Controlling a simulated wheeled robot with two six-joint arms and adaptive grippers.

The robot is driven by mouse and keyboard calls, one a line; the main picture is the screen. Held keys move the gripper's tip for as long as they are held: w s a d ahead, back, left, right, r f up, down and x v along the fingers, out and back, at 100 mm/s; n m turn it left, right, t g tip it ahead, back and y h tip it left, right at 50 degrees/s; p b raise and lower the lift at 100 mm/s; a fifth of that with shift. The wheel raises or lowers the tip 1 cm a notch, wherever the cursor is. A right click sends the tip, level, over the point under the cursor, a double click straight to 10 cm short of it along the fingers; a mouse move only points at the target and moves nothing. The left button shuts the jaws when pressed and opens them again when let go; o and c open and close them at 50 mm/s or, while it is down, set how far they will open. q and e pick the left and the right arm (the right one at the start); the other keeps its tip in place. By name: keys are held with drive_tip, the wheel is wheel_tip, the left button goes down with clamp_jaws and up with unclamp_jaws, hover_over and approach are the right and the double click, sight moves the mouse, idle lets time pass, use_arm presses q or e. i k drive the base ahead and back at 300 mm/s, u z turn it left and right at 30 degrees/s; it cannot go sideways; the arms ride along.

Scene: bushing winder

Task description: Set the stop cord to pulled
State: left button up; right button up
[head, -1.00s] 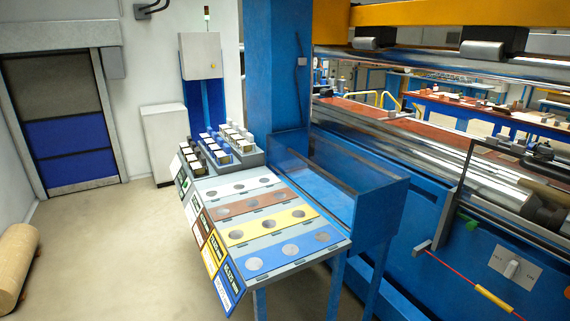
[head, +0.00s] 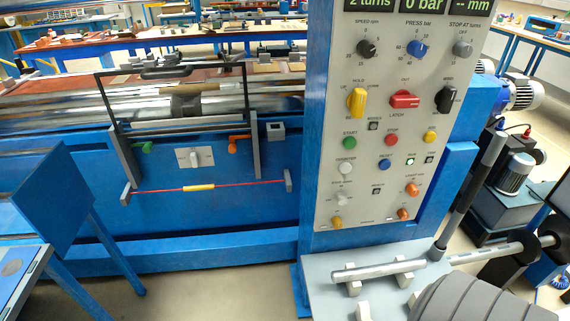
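The stop cord (head: 235,184) is a thin red line with a yellow sleeve (head: 199,187) near its middle. In the head view it runs across the blue front of the winder, between two small grey end brackets (head: 126,193) and (head: 288,180). It looks nearly straight, rising slightly to the right. I cannot tell its state from this. Neither of my grippers is in view.
A control panel (head: 392,130) with knobs and buttons stands right of the cord. A black-handled guard frame (head: 180,71) rises above the cord. A grey-topped stand with a roller (head: 470,295) is at the lower right.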

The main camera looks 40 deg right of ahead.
sight(205, 186)
drive_tip(key=z, duration=0.7)
drive_tip(key=i, duration=0.25)
drive_tip(key=u, duration=0.5)
drive_tip(key=k, duration=0.4)
drive_tip(key=u, duration=0.6)
drive_tip(key=i, duration=0.65)
drive_tip(key=z, duration=0.7)
drive_tip(key=i, duration=1.5)
drive_tip(key=z, duration=0.3)
